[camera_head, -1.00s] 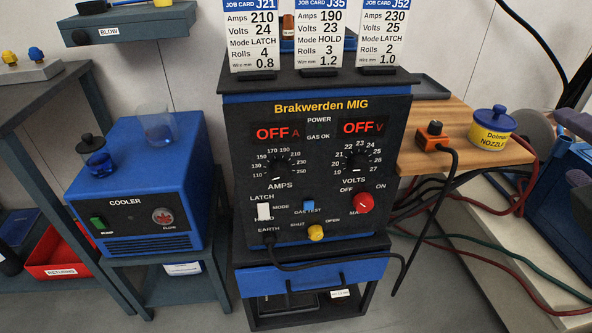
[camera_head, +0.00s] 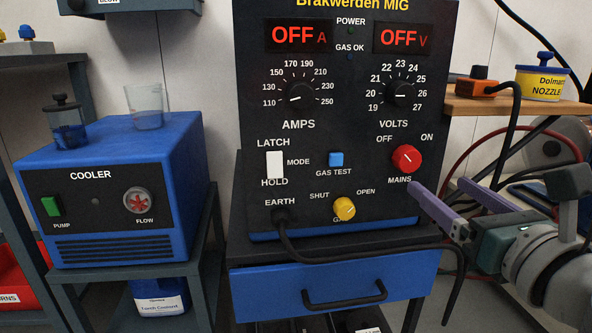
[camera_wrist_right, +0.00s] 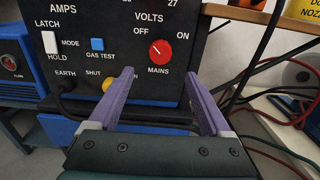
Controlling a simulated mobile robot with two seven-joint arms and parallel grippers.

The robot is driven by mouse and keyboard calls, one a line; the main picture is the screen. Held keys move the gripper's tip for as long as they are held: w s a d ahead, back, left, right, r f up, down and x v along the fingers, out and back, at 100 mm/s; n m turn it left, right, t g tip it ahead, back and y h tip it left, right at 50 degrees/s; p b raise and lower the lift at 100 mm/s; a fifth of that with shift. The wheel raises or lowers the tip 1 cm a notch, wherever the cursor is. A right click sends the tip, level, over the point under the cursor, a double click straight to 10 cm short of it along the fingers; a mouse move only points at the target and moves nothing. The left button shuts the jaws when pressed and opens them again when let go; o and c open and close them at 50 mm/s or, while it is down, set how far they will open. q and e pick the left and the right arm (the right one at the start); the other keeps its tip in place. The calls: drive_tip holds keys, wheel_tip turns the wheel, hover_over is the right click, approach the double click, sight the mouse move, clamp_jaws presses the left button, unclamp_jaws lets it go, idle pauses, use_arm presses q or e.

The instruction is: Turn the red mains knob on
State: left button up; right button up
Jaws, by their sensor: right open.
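The red mains knob (camera_head: 406,158) is on the lower right of the black Brakwerden MIG panel (camera_head: 300,140), between the OFF and ON labels. Its white mark points to the upper left, toward OFF. Both displays read OFF. My right gripper (camera_head: 440,189) is open and empty, below and to the right of the knob and apart from it. In the right wrist view the knob (camera_wrist_right: 161,53) shows beyond and between the purple fingers (camera_wrist_right: 159,78). My left gripper is not in view.
The yellow gas knob (camera_head: 344,208) sits below left of the mains knob. A black earth cable (camera_head: 370,252) loops across the front above the blue drawer (camera_head: 320,290). The blue cooler (camera_head: 110,190) stands left.

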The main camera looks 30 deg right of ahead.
sight(411, 163)
drive_tip(key=x, duration=0.8)
drive_tip(key=shift+w+d+r, duration=0.1)
drive_tip(key=shift+w+d, duration=0.05)
drive_tip(key=shift+w, duration=0.15)
drive_tip(key=shift+c, duration=0.4)
clamp_jaws()
